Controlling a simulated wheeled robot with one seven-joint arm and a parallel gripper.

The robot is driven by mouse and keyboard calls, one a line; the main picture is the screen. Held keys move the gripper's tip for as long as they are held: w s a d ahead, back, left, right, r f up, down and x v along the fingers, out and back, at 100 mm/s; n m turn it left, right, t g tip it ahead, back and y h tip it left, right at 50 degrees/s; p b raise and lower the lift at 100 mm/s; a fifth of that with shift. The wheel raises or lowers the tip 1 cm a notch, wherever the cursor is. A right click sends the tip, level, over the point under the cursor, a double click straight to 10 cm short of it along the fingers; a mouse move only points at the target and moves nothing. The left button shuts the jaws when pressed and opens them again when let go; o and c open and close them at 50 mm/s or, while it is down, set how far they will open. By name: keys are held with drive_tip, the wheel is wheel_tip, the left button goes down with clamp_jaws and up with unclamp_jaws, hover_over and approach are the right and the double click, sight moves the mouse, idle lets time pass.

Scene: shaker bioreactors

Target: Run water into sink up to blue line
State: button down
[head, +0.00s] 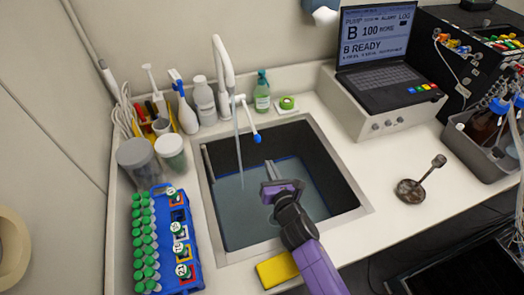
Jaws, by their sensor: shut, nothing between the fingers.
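A white gooseneck tap (223,60) stands behind the sink (206,203). A thin stream of water (238,140) runs from its spout into the sink. A lever with a blue end (257,138) sticks out from the tap over the back rim. Grey-blue water (235,215) covers the sink floor. A blue line (287,157) shows on the dark inner wall close to the water's edge; I cannot tell exactly how the surface sits against it. My purple and dark gripper (283,188) is shut and empty over the sink, in front of and apart from the lever, hiding part of the water.
A blue rack (178,240) with green-capped tubes stands left of the sink, and a yellow sponge (277,270) lies at its front rim. Bottles (203,100) and a green soap bottle (262,92) stand behind. A laptop (385,70) sits at the back right. The right counter is mostly clear.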

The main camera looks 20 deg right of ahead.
drive_tip(key=w+f+n+b, duration=0.1)
drive_tip(key=w+n+b, duration=0.2)
drive_tip(key=w+b, duration=0.7)
drive_tip(key=shift+f+n, duration=0.15)
drive_tip(key=shift+n, duration=0.15)
drive_tip(key=shift+a, duration=0.15)
idle(0.4)
